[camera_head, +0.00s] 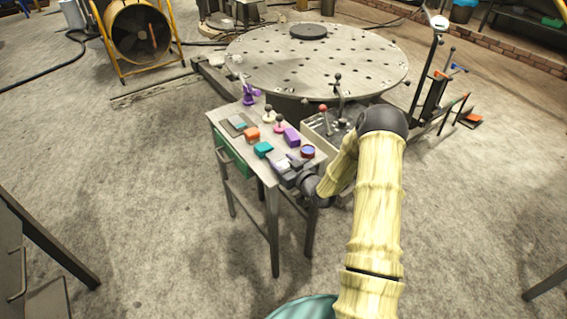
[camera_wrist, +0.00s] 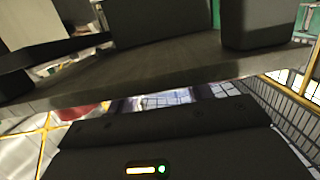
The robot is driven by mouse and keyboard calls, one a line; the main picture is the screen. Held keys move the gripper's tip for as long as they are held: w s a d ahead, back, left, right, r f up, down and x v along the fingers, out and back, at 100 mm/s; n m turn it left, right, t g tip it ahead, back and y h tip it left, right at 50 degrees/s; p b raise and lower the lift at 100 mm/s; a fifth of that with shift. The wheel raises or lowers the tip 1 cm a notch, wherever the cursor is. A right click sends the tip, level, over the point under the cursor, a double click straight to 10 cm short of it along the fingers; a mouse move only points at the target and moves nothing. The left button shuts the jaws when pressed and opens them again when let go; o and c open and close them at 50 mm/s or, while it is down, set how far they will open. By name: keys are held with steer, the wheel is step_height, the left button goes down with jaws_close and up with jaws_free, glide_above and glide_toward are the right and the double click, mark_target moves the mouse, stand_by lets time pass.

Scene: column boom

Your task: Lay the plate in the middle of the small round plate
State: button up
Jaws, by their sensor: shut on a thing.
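My gripper (camera_head: 287,166) is at the near right corner of the small work table (camera_head: 222,120), low over its top. It is shut on a small pale flat piece, which I take to be the plate (camera_head: 283,163); the dark jaws hide most of it. In the wrist view a wide grey slab crosses the picture in front of dark blocks, and I cannot tell its outline. The small round plate (camera_head: 308,31) is a dark disc lying on the far part of the large round perforated table (camera_head: 345,72), well away from my gripper.
A purple clamp (camera_head: 250,95) stands at the far end. A red-knobbed lever (camera_head: 323,108) rises beside the large table.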

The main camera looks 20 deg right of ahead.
steer(key=o, duration=1.4)
steer(key=shift+f, duration=0.1)
steer(key=shift+o, duration=0.2)
steer(key=v, duration=1.2)
